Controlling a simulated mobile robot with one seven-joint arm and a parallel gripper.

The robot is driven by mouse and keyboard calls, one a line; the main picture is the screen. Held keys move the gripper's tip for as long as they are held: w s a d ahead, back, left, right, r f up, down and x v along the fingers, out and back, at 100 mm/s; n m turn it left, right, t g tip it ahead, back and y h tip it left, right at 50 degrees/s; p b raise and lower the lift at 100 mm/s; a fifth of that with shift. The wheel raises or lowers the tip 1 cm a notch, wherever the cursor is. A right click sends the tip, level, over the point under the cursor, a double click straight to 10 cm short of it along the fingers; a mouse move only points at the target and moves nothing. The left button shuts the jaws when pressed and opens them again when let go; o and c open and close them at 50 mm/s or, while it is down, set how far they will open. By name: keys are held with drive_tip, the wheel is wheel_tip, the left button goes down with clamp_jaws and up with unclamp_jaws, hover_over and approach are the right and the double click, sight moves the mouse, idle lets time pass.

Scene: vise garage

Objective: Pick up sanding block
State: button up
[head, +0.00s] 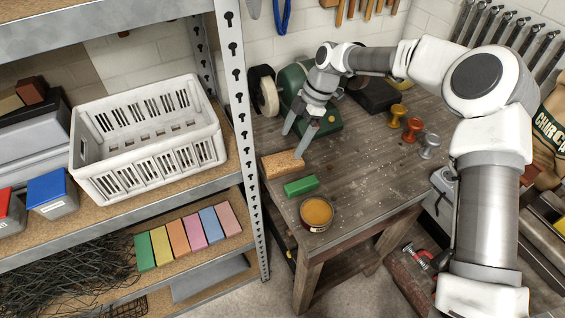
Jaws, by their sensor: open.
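A tan, speckled, cork-like block (281,164), which looks like the sanding block, lies flat near the left edge of the wooden workbench (345,180). My gripper (291,146) points down just above and behind this block, with its two fingers spread apart. One fingertip is close to the block's far right end; I cannot tell whether it touches. Nothing shows between the fingers. A green block (301,186) lies just in front of the tan block, apart from it.
A round tin (316,213) with orange contents stands at the bench's front corner. A green bench grinder (295,82) stands behind my gripper. Yellow, red and silver knob-like pieces (411,130) stand to the right. A metal shelf post (243,130) rises close left of the bench.

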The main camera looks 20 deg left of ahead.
sight(283, 160)
drive_tip(key=shift+x, duration=3.4)
drive_tip(key=c, duration=1.2)
drive_tip(key=shift+c, duration=0.2)
drive_tip(key=shift+r, duration=0.1)
wheel_tip(283, 160, up, 4)
drive_tip(key=shift+r, duration=0.1)
drive_tip(key=w+d+r, duration=0.2)
drive_tip(key=d+r, duration=0.4)
drive_tip(key=d, duration=0.5)
drive_tip(key=shift+w+d+r, duration=0.2)
drive_tip(key=shift+w+r, duration=0.1)
drive_tip(key=shift+r, duration=0.05)
